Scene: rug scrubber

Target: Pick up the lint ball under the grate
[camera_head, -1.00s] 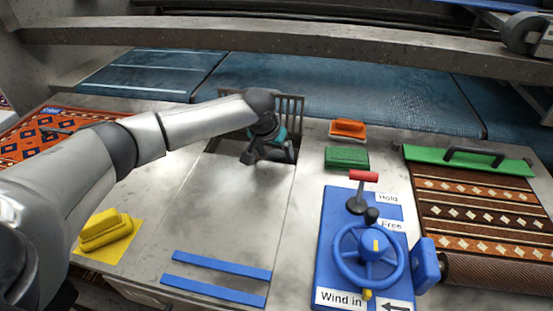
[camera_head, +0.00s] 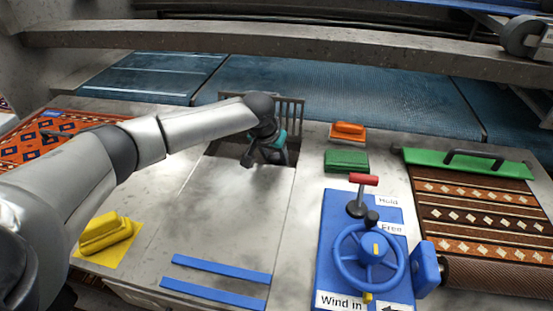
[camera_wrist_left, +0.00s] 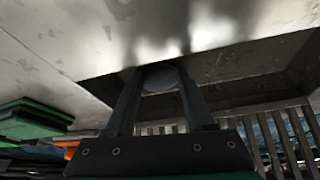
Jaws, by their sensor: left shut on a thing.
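My left gripper (camera_head: 265,155) is at the dark opening in the grey table top, in front of the upright grate (camera_head: 292,110) in the head view. In the left wrist view its two dark fingers (camera_wrist_left: 160,92) are closed on a rounded grey lint ball (camera_wrist_left: 161,78) held between their tips. The grate's slats also show in the wrist view (camera_wrist_left: 290,135), behind and beside the fingers. The lint ball is hidden behind the gripper in the head view. My right gripper is not in view.
A green brush (camera_head: 346,161) and an orange brush (camera_head: 348,131) lie right of the opening. A blue crank panel (camera_head: 329,245) stands front right, a patterned rug (camera_head: 475,205) beyond it. A yellow brush (camera_head: 105,235) sits front left. Blue strips (camera_head: 215,280) lie in front.

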